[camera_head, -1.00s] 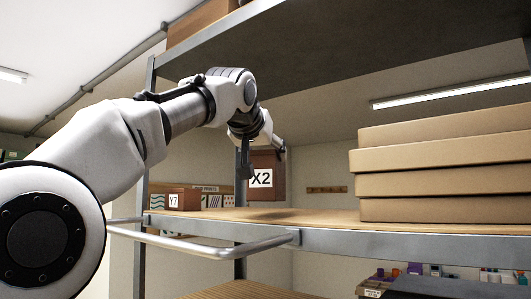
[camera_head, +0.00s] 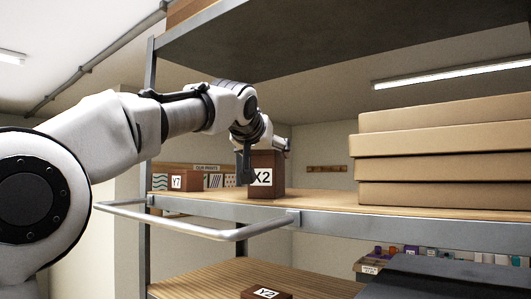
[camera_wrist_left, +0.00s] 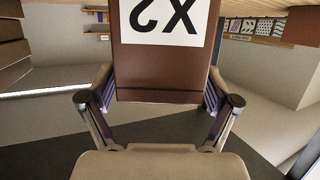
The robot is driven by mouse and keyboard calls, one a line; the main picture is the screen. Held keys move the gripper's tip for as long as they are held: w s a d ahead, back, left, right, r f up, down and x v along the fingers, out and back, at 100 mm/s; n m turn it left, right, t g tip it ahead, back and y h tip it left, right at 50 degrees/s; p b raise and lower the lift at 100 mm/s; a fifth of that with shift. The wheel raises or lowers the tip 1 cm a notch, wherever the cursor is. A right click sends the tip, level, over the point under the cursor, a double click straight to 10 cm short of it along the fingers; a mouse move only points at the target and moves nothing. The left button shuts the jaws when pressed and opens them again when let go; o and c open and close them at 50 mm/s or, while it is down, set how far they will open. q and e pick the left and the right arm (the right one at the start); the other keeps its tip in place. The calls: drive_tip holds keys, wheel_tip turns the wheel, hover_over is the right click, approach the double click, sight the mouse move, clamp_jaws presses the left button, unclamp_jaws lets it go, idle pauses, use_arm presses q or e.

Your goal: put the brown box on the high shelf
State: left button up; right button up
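The brown box with the white X2 label (camera_head: 278,176) stands upright at the shelf board, near its front edge. Its base looks level with the wooden shelf (camera_head: 330,205), touching it or very close to it. My left gripper (camera_head: 264,152) reaches the box from above and in front. In the left wrist view the box (camera_wrist_left: 160,70) sits between both fingers (camera_wrist_left: 160,94), which press against its sides. The box's far side is hidden. My right gripper does not show.
A smaller brown Y7 box (camera_head: 188,181) stands left on the same shelf. A stack of large cardboard boxes (camera_head: 440,151) fills the right. A metal rail (camera_head: 215,233) juts out in front. Another shelf hangs above; a Y2 box (camera_head: 266,294) sits below.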

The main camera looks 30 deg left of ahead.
use_arm(q)
drive_tip(key=shift+w, duration=0.1)
drive_tip(key=shift+r, duration=0.3)
drive_tip(key=s+b, duration=0.1)
drive_tip(key=b, duration=0.1)
drive_tip(key=s+d+b, duration=0.1)
drive_tip(key=s+b, duration=0.1)
drive_tip(key=b, duration=0.1)
drive_tip(key=shift+s+f+b, duration=0.15)
drive_tip(key=shift+s+b, duration=0.05)
drive_tip(key=shift+b, duration=0.1)
drive_tip(key=r+b+v, duration=0.1)
drive_tip(key=b+v, duration=0.2)
drive_tip(key=v, duration=0.5)
drive_tip(key=shift+s+r, duration=0.15)
drive_tip(key=shift+s, duration=0.05)
drive_tip(key=shift+d, duration=0.1)
